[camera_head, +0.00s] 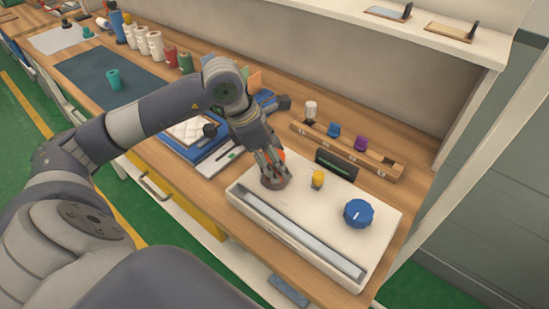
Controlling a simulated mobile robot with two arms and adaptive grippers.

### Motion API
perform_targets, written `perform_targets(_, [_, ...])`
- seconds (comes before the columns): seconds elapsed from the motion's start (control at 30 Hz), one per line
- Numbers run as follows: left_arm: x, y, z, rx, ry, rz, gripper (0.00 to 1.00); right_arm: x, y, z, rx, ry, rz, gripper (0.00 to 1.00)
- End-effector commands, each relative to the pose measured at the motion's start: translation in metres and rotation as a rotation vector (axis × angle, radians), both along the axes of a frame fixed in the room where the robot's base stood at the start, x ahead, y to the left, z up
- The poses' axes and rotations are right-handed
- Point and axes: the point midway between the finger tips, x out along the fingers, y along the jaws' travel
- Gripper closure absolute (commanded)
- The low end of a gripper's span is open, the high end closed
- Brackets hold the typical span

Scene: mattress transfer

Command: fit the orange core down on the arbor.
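My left gripper (271,174) points down over the left part of a white, box-shaped device (300,208). Its fingers are close around or in front of the orange core (281,155), of which only a small patch shows. A dark brown round base (274,184) sits right under the fingertips on the device top. The arbor itself is hidden, so I cannot tell whether the core is around it or above it. I also cannot tell whether the fingers press on the core. My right gripper is not in view.
On the device are a yellow knob (318,177), a blue dial (358,213) and a long grey strip (298,233). Behind stands a wooden rack (378,166) with white, blue and purple pieces. A small dark display (336,165) stands between. Several spools line the back left.

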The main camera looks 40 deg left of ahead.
Motion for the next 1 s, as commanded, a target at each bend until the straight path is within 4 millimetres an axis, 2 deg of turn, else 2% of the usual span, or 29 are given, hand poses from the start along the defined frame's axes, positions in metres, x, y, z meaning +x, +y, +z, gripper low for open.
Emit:
perform_targets(0.17, [-0.002, 0.003, 0.009, 0.001, -0.001, 0.001, 0.38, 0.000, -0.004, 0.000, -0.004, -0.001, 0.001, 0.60])
perform_targets(0.27, [-0.006, 0.008, 0.024, 0.003, -0.003, 0.001, 0.38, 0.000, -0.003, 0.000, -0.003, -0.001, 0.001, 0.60])
perform_targets(0.5, [-0.020, 0.022, 0.072, 0.003, -0.004, 0.001, 0.38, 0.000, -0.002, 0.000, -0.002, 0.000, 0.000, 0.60])
perform_targets(0.7, [-0.029, 0.030, 0.101, 0.001, -0.004, 0.002, 0.38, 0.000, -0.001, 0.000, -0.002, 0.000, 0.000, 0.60])
perform_targets(1.0, [-0.033, 0.032, 0.111, 0.000, 0.000, 0.000, 0.38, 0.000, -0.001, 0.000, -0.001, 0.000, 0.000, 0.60])
